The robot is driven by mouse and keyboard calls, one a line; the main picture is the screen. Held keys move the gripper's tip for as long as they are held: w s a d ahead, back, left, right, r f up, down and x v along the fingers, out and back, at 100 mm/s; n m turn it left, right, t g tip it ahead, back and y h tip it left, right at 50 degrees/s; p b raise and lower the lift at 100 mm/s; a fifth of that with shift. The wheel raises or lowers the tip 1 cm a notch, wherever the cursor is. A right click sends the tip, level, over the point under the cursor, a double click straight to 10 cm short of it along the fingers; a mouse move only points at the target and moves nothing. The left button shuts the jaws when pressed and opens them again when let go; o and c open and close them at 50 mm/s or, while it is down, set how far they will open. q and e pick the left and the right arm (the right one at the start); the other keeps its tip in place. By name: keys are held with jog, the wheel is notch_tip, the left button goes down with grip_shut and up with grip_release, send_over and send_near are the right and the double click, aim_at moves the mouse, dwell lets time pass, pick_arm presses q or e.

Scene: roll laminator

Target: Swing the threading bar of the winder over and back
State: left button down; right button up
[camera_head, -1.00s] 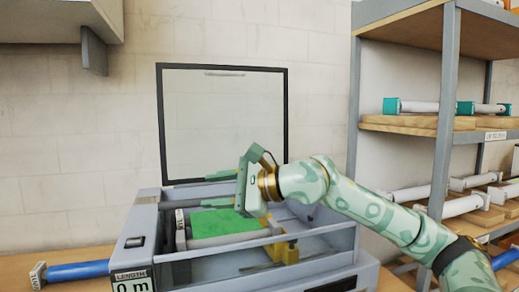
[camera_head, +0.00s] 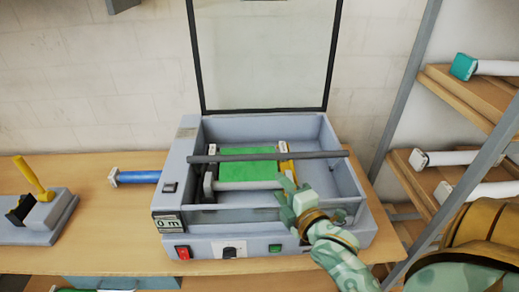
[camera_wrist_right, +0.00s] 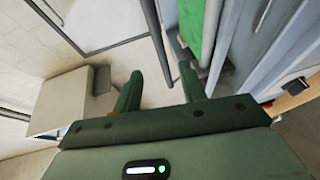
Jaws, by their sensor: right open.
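The winder (camera_head: 182,150) is a grey open-topped machine on the bench with its clear lid (camera_head: 262,55) raised. A dark grey bar (camera_head: 225,158), apparently the threading bar, lies across the opening from side to side. Green film (camera_head: 247,170) lies beneath it. My right gripper (camera_head: 286,186) is over the front right of the opening, just in front of the bar, open and empty. In the right wrist view its two fingers (camera_wrist_right: 158,75) are apart, and a dark bar (camera_wrist_right: 154,38) runs toward the gap between them; contact cannot be told. My left gripper is not in view.
A blue roll (camera_head: 138,177) sticks out left of the machine. A grey device with a yellow handle (camera_head: 40,180) stands further left. A length display (camera_head: 168,224) and switches are on the front. Shelves with rolls (camera_head: 445,160) stand close on the right.

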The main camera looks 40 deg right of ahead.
aim_at(256, 159)
jog(key=w, duration=0.5)
jog(key=w+d+f, duration=0.1)
jog(key=w, duration=0.4)
jog(key=w+d, duration=0.1)
jog(key=w, duration=0.3)
jog(key=shift+w+f+p, duration=0.3)
jog(key=shift+w+p, duration=0.1)
jog(key=shift+w+d+f, duration=0.1)
jog(key=shift+w+d, duration=0.1)
jog(key=shift+w, duration=0.2)
grip_shut()
